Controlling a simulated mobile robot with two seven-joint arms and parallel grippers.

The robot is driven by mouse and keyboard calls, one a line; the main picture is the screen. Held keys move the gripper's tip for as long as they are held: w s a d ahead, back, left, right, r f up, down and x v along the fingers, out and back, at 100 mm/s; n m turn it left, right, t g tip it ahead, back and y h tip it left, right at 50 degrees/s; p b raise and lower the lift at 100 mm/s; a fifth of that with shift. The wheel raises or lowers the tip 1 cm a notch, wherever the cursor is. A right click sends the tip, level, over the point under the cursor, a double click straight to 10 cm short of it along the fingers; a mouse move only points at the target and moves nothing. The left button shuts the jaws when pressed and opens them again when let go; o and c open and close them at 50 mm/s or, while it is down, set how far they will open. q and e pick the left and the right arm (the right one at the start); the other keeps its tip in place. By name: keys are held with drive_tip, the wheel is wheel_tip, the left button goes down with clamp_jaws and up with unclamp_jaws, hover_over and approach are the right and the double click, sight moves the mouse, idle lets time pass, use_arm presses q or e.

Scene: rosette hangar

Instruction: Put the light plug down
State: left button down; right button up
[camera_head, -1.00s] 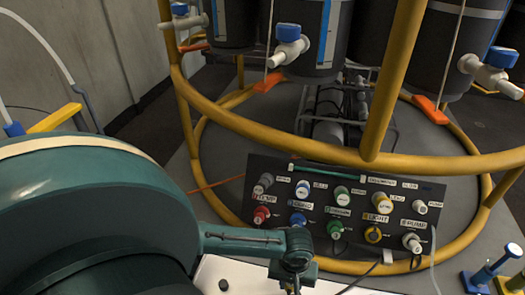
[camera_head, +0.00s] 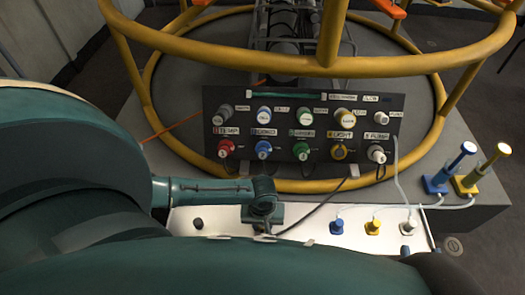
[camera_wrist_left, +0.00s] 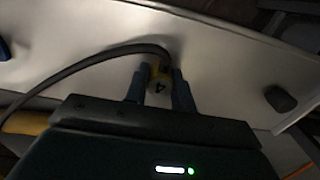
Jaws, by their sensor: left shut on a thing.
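The light plug (camera_wrist_left: 159,86) is a yellow plug marked 4 with a dark cable, seen in the left wrist view. My left gripper (camera_wrist_left: 159,88) is shut on it, one finger on each side. It is over the white tray (camera_wrist_left: 220,50), and I cannot tell whether the plug touches the surface. In the head view my left gripper (camera_head: 264,232) is over the tray (camera_head: 185,222), in front of the connector panel; the plug is mostly hidden there, with a dark cable running right.
The black connector panel (camera_head: 230,182) stands behind the tray with two rows of coloured connectors. Small blue (camera_head: 337,227), yellow (camera_head: 373,228) and white (camera_head: 408,227) plugs stand on the tray's right. A dark knob (camera_head: 198,224) is at its left. Yellow frame rings surround the panel.

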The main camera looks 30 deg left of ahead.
use_arm(q)
drive_tip(key=c, duration=1.2)
unclamp_jaws()
drive_tip(key=shift+f, duration=0.1)
drive_tip(key=shift+o, duration=0.2)
wheel_tip(320, 180, up, 11)
drive_tip(key=p, duration=0.5)
drive_tip(key=s+d+r+m+t+h, duration=0.1)
drive_tip(key=d+r+m+t+h, duration=0.15)
drive_tip(key=d, duration=0.35)
drive_tip(key=s+d+r+m+t+h, duration=0.2)
drive_tip(key=d+r+m+h, duration=0.15)
drive_tip(key=d, duration=0.35)
drive_tip(key=a+r+m+t+y, duration=0.1)
drive_tip(key=a+r+m+t, duration=0.3)
drive_tip(key=r+t, duration=0.5)
wheel_tip(320, 180, up, 5)
drive_tip(key=shift+a+r, duration=0.1)
drive_tip(key=shift+a, duration=0.6)
use_arm(e)
drive_tip(key=shift+s+d+r+m+g+h, duration=0.2)
drive_tip(key=shift+s+d+r+m+g, duration=0.2)
drive_tip(key=shift+r, duration=0.25)
drive_tip(key=shift+s+d+r+m+g+h, duration=0.2)
drive_tip(key=shift+s+d+r+m+g, duration=0.15)
drive_tip(key=shift+r+m, duration=0.2)
